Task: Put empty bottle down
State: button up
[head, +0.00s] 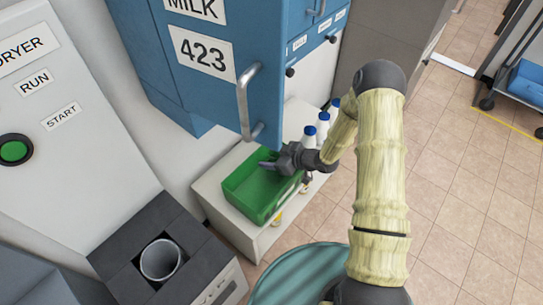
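My gripper (268,164) reaches in from the right, over the far right part of a green bin (245,205). Its fingers point left. They are small and dark here, so I cannot tell whether they are open or shut, and no bottle shows clearly between them. Several white bottles with blue caps (309,134) stand in a row on the white bench (213,197), behind my gripper and partly hidden by my arm. I cannot tell whether any of them is empty. The visible floor of the green bin looks bare.
A blue cabinet door with a metal handle (245,105), labelled 423, hangs close above the bin. A dark unit with a round grey cup-like opening (161,260) stands at lower left. A dryer panel (70,120) is at left. Tiled floor (450,190) lies open at right.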

jog(key=shift+r, duration=0.2)
jog(key=p+v, duration=0.2)
jog(key=v, duration=1)
jog(key=shift+p, duration=0.35)
jog(key=shift+d, duration=0.1)
